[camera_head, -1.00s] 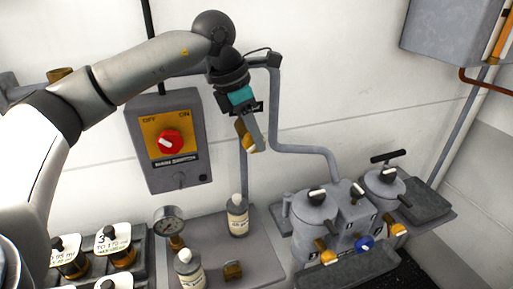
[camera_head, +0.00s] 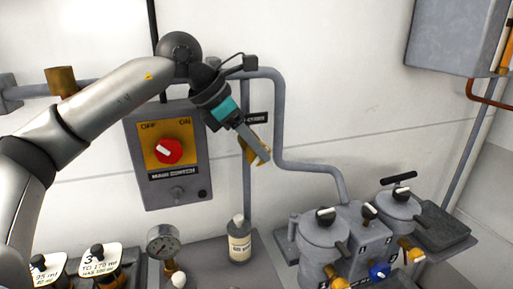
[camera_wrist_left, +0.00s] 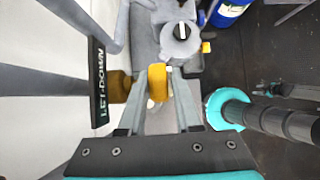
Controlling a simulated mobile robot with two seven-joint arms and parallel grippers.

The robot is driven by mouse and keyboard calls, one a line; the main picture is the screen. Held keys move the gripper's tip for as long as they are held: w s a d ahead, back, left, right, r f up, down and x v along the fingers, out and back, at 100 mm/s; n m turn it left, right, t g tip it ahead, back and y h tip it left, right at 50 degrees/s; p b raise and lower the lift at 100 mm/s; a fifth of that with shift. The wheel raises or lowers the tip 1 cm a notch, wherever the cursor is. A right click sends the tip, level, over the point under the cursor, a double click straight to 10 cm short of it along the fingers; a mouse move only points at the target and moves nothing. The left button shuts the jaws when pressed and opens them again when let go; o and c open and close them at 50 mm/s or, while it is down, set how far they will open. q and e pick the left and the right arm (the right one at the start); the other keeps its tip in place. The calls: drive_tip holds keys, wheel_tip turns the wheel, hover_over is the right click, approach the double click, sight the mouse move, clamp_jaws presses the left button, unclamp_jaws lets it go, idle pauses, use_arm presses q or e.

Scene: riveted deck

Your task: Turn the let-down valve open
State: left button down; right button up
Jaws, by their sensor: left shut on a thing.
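The let-down valve shows in the left wrist view as a brass body (camera_wrist_left: 118,87) on a grey pipe, with a yellow lever (camera_wrist_left: 157,82). A black plate lettered LET-DOWN (camera_wrist_left: 97,80) is beside it. My left gripper (camera_head: 260,155) is shut on the yellow lever, with a finger on either side of it in the wrist view. In the head view the gripper slants down to the right in front of the vertical pipe, and it partly hides the valve and its plate.
A switch box (camera_head: 160,190) with a red knob stands left of the gripper. A bent grey pipe (camera_head: 279,120) runs close on the right. Below are a bottle (camera_head: 239,245), a gauge (camera_head: 162,241) and grey lidded pots (camera_head: 323,237). Open wall lies right of the pipe.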

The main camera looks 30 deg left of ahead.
use_arm(q)
drive_tip(key=shift+r, duration=0.1)
drive_tip(key=c, duration=0.6)
unclamp_jaws()
drive_tip(key=p+v, duration=0.2)
drive_tip(key=v, duration=1.3)
drive_tip(key=shift+r, duration=0.1)
